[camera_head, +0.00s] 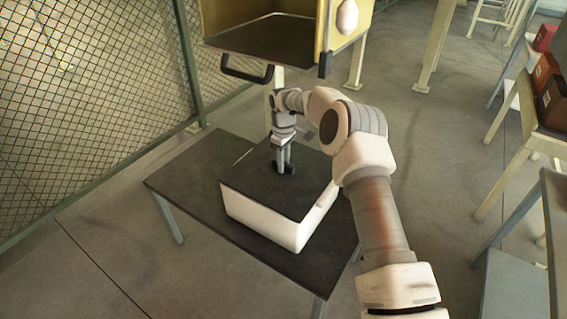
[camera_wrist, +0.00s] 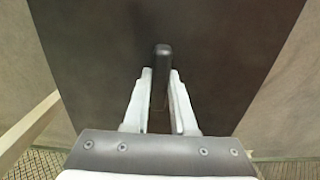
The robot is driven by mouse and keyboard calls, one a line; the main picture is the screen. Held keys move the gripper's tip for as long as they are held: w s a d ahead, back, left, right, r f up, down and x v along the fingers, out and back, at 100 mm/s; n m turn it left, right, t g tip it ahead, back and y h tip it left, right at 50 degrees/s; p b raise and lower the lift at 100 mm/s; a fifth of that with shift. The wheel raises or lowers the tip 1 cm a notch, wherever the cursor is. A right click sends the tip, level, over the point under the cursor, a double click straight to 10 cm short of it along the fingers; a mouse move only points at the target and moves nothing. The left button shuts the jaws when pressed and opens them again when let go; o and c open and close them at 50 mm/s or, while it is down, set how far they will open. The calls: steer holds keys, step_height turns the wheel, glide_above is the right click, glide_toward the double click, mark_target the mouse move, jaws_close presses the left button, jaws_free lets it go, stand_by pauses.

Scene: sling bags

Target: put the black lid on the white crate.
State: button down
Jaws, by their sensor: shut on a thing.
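The white crate (camera_head: 262,228) stands on a dark table in the head view. The black lid (camera_head: 262,193) lies over the crate's top and covers most of it; I cannot tell whether it is fully seated. My gripper (camera_head: 284,172) points down above the lid and is shut on the lid's handle. In the wrist view, the two fingers of my gripper (camera_wrist: 159,100) close on the dark upright handle (camera_wrist: 162,52). The lid (camera_wrist: 215,50) fills the middle of that view. The inside of the crate is hidden.
The dark table (camera_head: 185,185) has free room left of the crate. A yellow cabinet (camera_head: 365,12) with a dark shelf and handle stands behind it. A mesh fence (camera_head: 80,100) runs along the left. Shelves with red and brown bags (camera_head: 552,95) stand at the right.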

steer(key=shift+f, duration=0.6)
steer(key=c, duration=0.7)
jaws_free()
steer(key=shift+o, duration=0.2)
